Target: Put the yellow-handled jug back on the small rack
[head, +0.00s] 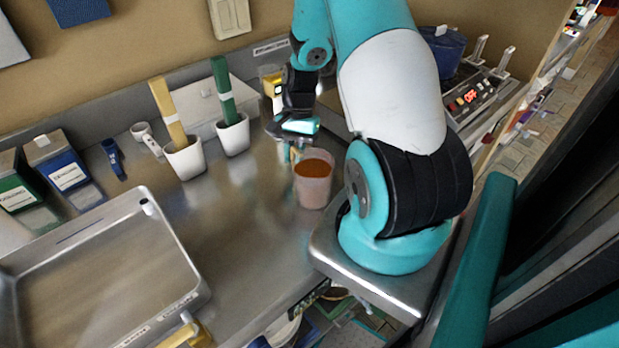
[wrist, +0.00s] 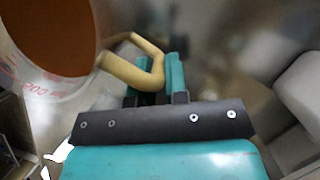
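The jug (head: 313,182) is a pale translucent vessel with orange-brown contents, at the centre of the head view beside my arm's base. In the wrist view the jug (wrist: 75,82) fills the upper left, and its bent yellow handle (wrist: 150,72) points toward my gripper. My gripper (wrist: 155,82) has its teal fingers on either side of the handle, close against it, and looks shut on it. In the head view my gripper (head: 298,150) is just behind the jug. I cannot tell whether the jug's bottom touches the counter. I cannot clearly make out the small rack.
A large steel tray (head: 95,270) takes up the left front of the counter (head: 240,215). White pots with a yellow paddle (head: 168,113) and a green paddle (head: 222,90) stand behind. A control panel (head: 475,98) is at the right. The counter left of the jug is clear.

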